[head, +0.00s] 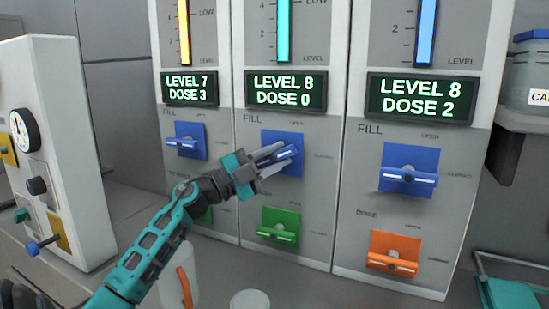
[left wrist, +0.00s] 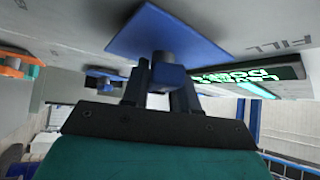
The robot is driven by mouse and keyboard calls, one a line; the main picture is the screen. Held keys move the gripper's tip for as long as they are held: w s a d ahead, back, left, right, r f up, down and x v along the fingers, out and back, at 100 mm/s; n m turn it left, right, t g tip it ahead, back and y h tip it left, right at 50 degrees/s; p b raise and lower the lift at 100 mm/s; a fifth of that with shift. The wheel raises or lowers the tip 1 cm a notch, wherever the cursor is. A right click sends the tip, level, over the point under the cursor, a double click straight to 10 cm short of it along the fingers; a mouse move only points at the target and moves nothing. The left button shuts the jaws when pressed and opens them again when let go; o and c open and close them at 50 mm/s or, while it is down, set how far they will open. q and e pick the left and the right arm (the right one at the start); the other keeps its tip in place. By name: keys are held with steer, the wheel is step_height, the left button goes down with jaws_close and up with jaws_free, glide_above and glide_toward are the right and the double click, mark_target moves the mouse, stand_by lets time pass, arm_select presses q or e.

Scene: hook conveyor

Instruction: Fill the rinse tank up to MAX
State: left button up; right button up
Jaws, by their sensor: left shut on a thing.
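Three dosing panels stand side by side. The middle panel's display (head: 286,92) reads LEVEL 8, DOSE 0, below a teal level bar (head: 284,30). Its blue FILL handle (head: 287,153) is tilted, right end up, between the OPEN and CLOSED marks. My left gripper (head: 270,160) is shut on this handle; in the left wrist view the handle's knob (left wrist: 166,72) sits between the fingers, under the blue plate (left wrist: 170,32). No label naming the rinse tank is readable. My right gripper is out of view.
The left display (head: 189,88) reads LEVEL 7, DOSE 3; the right display (head: 420,97) reads LEVEL 8, DOSE 2. Their blue FILL handles (head: 184,142) (head: 408,175) lie roughly level. A green handle (head: 278,233) is below my gripper. A gauge box (head: 60,150) stands left.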

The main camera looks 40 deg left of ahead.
arm_select(q)
jaws_close()
steer(key=shift+r+p, duration=0.2)
steer(key=shift+p, duration=0.3)
steer(key=m+g+p, duration=0.1)
steer(key=p, duration=0.1)
steer(key=m+g+p, duration=0.1)
steer(key=m+p, duration=0.1)
steer(key=p, duration=0.1)
steer(key=shift+r+g, duration=0.2)
steer(key=shift+g, duration=0.1)
steer(key=shift+m+p, duration=0.3)
steer(key=shift+p, duration=0.35)
steer(key=shift+f+m+g+y+p, duration=0.2)
steer(key=shift+m+g+y+p, duration=0.15)
steer(key=shift+g+p, duration=0.2)
steer(key=shift+f, duration=0.15)
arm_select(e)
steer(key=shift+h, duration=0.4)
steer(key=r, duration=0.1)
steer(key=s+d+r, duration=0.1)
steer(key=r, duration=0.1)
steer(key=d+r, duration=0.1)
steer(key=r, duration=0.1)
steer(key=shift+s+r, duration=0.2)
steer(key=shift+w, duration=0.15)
